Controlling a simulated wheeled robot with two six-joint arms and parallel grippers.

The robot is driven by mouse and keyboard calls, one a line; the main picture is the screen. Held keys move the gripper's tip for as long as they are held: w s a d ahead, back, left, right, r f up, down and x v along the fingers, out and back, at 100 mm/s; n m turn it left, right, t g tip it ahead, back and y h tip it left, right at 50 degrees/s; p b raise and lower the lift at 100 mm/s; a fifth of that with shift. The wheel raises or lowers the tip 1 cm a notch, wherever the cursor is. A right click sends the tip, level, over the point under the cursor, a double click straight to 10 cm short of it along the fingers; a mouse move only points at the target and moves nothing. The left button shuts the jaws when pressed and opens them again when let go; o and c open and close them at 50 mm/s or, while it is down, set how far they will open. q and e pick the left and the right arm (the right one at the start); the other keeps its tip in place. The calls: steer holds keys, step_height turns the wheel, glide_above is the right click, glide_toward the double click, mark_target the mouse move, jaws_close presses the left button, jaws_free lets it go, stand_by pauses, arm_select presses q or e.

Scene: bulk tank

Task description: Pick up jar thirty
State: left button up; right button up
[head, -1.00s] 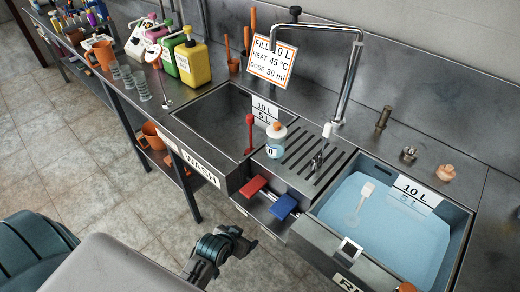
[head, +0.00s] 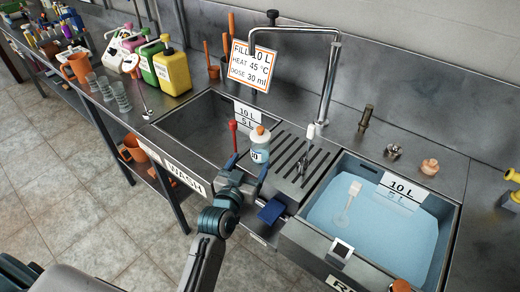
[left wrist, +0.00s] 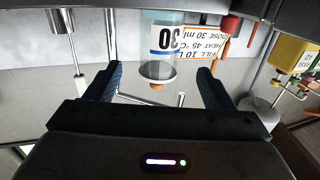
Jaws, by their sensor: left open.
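Jar thirty (head: 259,154) is a small clear jar with pale blue contents, a white cap with an orange top and a label marked 30. It stands upright on the ribbed drainboard between the two basins. My left gripper (head: 246,174) is open just in front of it, its two fingers pointing toward the jar and partly covering its lower part. In the left wrist view the jar (left wrist: 161,48) appears upside down, between the lines of the open fingers (left wrist: 160,85). Nothing is held. My right gripper is not in view.
The wash basin (head: 197,125) lies left of the jar, with a red-handled tool (head: 232,128) close by. The water-filled rinse basin (head: 345,165) lies right. A tall tap (head: 330,85) stands behind. Coloured jugs (head: 172,72) stand further left.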

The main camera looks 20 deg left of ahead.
mark_target(257, 149)
arm_select(q)
steer(key=w, duration=0.1)
steer(key=w+p, duration=0.1)
steer(key=w, duration=0.3)
steer(key=shift+d+r, duration=0.1)
steer(key=shift+r, duration=0.15)
steer(key=shift+w, duration=0.3)
steer(key=shift+w+d+r+p, duration=0.1)
steer(key=shift+w+p, duration=0.55)
steer(key=w+p, duration=0.1)
steer(key=w, duration=0.2)
steer(key=shift+w+d, duration=0.1)
steer(key=shift+w, duration=0.1)
steer(key=shift+w+f, duration=0.2)
steer(key=shift+w, duration=0.2)
steer(key=shift+s, duration=0.1)
steer(key=c, duration=1.1)
steer(key=shift+c, duration=0.3)
